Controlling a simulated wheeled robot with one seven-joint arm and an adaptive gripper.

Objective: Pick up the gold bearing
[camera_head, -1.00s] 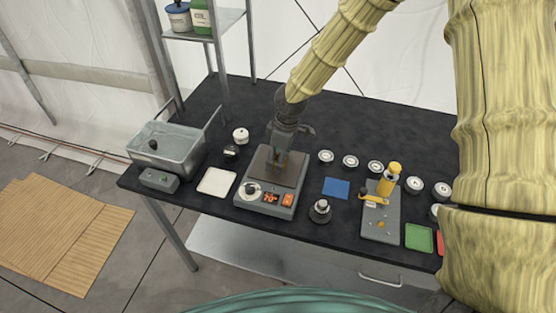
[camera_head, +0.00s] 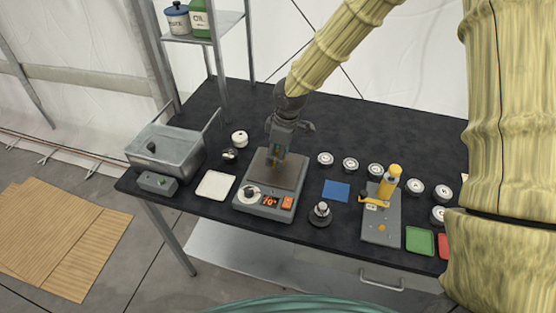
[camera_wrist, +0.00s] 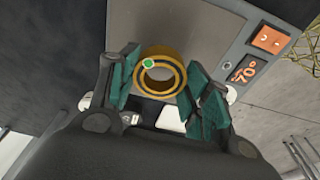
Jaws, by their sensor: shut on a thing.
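The gold bearing (camera_wrist: 160,73) is a gold ring with a dark band and a green dot, seen in the wrist view between the teal finger pads. My gripper (camera_wrist: 165,85) is shut on it, with a pad against each side. In the head view my gripper (camera_head: 279,158) points down over the hot plate (camera_head: 262,183), whose display reads 70. The bearing is mostly hidden by the fingers there. In the wrist view the plate's metal top (camera_wrist: 190,35) lies behind the bearing; the gap between them is hard to judge.
Left of the plate are a white tray (camera_head: 215,185), a metal basin (camera_head: 168,150) and a white pot (camera_head: 239,138). Right are a blue mat (camera_head: 336,190), a dark round knob-like piece (camera_head: 320,213), a press with a yellow handle (camera_head: 382,215), several round tins and a green tray (camera_head: 419,240).

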